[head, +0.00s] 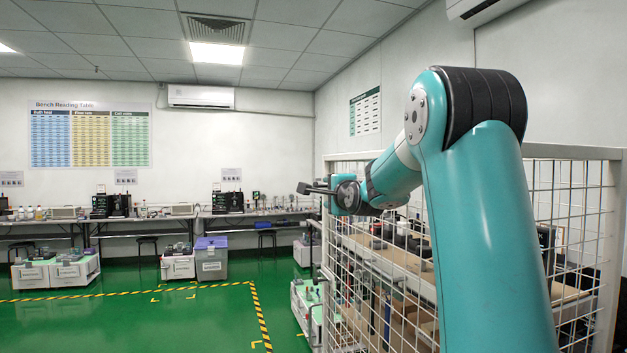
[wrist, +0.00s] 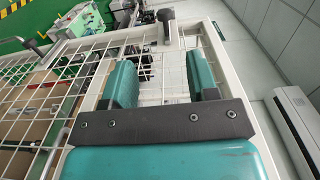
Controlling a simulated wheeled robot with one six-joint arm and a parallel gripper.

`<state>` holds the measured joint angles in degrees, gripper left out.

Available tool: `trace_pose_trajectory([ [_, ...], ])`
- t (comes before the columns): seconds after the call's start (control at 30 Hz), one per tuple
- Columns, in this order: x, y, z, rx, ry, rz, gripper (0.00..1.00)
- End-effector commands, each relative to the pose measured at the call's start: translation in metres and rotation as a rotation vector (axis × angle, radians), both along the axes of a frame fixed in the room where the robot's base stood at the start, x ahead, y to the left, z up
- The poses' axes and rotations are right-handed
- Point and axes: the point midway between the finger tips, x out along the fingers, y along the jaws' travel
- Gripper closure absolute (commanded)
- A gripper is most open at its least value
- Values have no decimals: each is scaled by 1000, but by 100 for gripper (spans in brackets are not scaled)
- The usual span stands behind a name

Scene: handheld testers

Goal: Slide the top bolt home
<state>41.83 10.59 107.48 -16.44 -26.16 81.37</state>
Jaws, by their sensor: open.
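My gripper (wrist: 162,84) is open in the wrist view, its two teal fingers apart with nothing between them. Beyond the fingertips, a dark grey upright piece (wrist: 167,26) stands on the pale frame of the mesh cage (wrist: 108,37); it may be the top bolt, but I cannot tell for sure. A gap separates it from the fingers. A second grey fitting (wrist: 36,40) shows at the upper left. In the head view my gripper (head: 335,190) is at the cage's upper left, side-on and small. My arm hides part of the cage there.
The white mesh cage (head: 565,152) stands at the right, with a shelf of equipment behind it. Benches with testers (head: 228,201) line the far wall. Grey and white crates (head: 211,266) stand on the green floor, marked with yellow-black tape. Floor at the left centre is clear.

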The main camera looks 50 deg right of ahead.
Motion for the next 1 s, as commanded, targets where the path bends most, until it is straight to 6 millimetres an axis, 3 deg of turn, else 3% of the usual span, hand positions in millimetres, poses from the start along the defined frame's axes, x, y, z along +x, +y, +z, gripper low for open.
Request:
trace_pose_trajectory([
  [0.23,17,-19,6,10,-24,-17,46],
  [0.7,110,-67,8,9,-21,-15,46],
  [1.0,146,-86,5,8,-21,-15,46],
])
